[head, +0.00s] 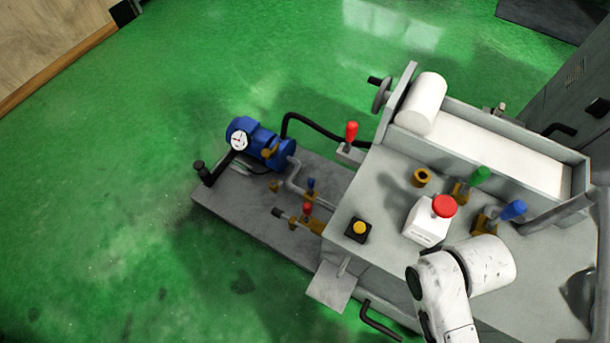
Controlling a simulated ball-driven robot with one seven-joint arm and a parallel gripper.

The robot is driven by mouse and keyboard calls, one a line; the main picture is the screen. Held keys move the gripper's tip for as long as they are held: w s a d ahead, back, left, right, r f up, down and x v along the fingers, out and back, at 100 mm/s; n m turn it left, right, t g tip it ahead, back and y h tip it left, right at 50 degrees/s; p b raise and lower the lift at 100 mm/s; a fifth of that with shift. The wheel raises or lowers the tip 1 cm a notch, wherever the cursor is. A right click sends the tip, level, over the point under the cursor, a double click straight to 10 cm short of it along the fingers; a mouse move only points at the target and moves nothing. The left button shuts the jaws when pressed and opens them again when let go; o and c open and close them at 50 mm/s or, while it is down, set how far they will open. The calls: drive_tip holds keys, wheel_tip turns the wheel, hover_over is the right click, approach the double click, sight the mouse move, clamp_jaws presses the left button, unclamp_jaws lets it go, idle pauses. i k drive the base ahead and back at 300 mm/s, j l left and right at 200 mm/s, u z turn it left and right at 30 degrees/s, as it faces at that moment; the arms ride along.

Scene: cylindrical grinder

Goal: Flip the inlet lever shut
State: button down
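Several coloured levers show in the head view, and I cannot tell which is the inlet lever. A green-handled lever (480,175) and a blue-handled lever (513,210) sit on brass valve bodies on the grey machine top (385,205); both handles tilt up and to the right. A red-handled lever (351,132) stands upright at the machine's left edge. A small red-handled valve (307,209) and a small blue-handled valve (311,184) sit on pipes low on the left. My white arm is at the lower right, apart from the levers in the picture; my gripper is not in view.
A blue pump (262,142) with a gauge sits on the low plinth (235,205). The green floor at left is clear.

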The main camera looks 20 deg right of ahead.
sight(311, 181)
drive_tip(key=i+j+z, duration=0.25)
drive_tip(key=j, duration=0.35)
drive_tip(key=i+j+z, duration=0.15)
drive_tip(key=i+j, duration=0.15)
drive_tip(key=i+j+z, duration=0.1)
drive_tip(key=j, duration=0.25)
drive_tip(key=i+j+z, duration=0.15)
drive_tip(key=j, duration=0.2)
drive_tip(key=i+j+z, duration=0.1)
drive_tip(key=j, duration=0.25)
drive_tip(key=i+j+z, duration=0.15)
drive_tip(key=j, duration=0.25)
